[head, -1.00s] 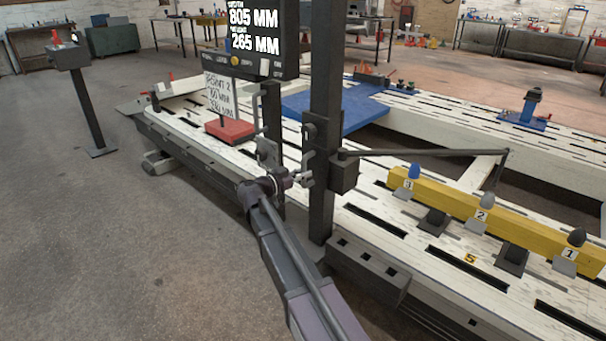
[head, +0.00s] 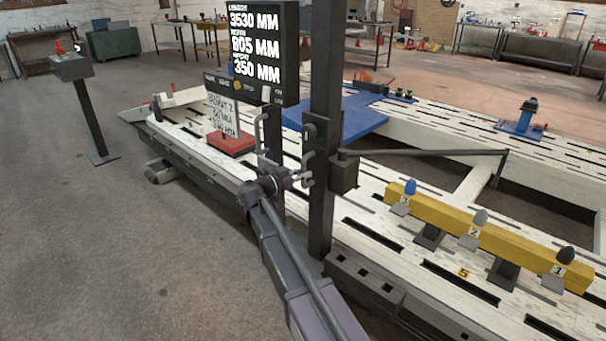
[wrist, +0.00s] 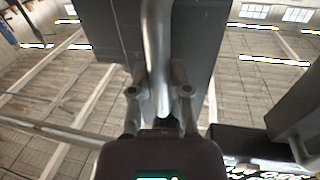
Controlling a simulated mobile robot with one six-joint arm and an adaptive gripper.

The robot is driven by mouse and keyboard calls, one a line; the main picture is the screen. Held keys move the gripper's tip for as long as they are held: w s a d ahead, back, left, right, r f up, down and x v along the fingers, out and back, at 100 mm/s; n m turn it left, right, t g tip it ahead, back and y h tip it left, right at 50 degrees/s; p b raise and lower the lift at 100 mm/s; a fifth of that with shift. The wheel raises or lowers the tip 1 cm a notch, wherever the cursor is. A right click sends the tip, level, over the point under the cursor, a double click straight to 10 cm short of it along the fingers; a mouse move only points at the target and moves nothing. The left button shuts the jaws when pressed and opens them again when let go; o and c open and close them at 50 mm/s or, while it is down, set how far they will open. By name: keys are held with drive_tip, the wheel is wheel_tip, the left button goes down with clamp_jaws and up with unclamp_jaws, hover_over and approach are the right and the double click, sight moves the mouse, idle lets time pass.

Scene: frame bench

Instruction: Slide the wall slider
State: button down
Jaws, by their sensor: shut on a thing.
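The wall slider is a dark carriage block (head: 343,176) on a tall dark post (head: 325,70). A long thin arm (head: 430,152) reaches right from it over the bench. A grey handle (head: 307,166) is on the side facing my gripper. My gripper (head: 298,177) is at this handle, left of the post. In the wrist view, my gripper (wrist: 159,93) has one finger on each side of the upright metal handle (wrist: 158,50) and is shut on it. The handle's lower end is hidden behind my wrist.
A display (head: 251,45) on its own post reads 3530, 805 and 350 MM, just left of the slider post. The white slotted bench (head: 395,215) carries a yellow beam (head: 510,250) with numbered cones.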

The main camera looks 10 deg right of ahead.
drive_tip(key=shift+d, duration=0.1)
drive_tip(key=c, duration=0.6)
unclamp_jaws()
drive_tip(key=shift+o, duration=0.2)
drive_tip(key=v, duration=1.2)
